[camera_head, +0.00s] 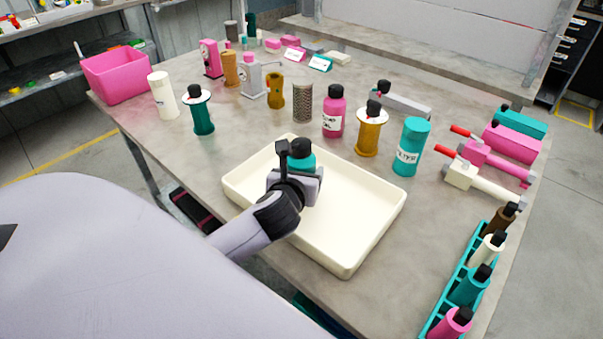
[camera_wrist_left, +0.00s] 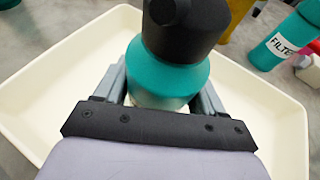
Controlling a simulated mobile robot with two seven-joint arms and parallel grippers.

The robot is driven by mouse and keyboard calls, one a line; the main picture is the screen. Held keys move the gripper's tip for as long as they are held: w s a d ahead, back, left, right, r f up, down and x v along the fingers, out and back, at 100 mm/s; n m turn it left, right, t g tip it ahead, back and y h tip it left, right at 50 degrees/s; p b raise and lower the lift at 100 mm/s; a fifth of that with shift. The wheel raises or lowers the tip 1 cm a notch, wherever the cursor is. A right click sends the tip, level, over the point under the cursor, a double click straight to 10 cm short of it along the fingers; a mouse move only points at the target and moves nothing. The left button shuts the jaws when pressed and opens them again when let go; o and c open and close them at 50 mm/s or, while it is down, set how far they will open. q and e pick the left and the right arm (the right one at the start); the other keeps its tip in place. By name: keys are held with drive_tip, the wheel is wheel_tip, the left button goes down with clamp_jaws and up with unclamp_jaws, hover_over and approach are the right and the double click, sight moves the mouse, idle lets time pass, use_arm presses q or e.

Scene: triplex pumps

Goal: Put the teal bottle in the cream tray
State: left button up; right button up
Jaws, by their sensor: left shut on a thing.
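The teal bottle (camera_head: 301,158) with a black cap is upright in my left gripper (camera_head: 294,178). In the left wrist view the bottle (camera_wrist_left: 168,75) stands between the two fingers, and the gripper (camera_wrist_left: 165,100) is shut on it. The cream tray (camera_head: 372,231) is on the table under the gripper and bottle; its rim also shows in the left wrist view (camera_wrist_left: 60,50). The bottle is over the tray's inside; its lower part is hidden, so I cannot tell whether it touches the tray floor. My right gripper is in neither view.
A teal canister (camera_head: 411,147), an orange spool (camera_head: 370,132) and a pink bottle (camera_head: 334,110) stand behind the tray. A teal rack (camera_head: 456,290) with several bottles is at the right edge. A pink bin (camera_head: 118,73) stands at the far left. Bare table lies right of the tray.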

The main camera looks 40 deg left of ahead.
use_arm(q)
drive_tip(key=o, duration=1.3)
drive_tip(key=shift+r, duration=0.1)
drive_tip(key=p+v, duration=0.1)
drive_tip(key=v, duration=1.1)
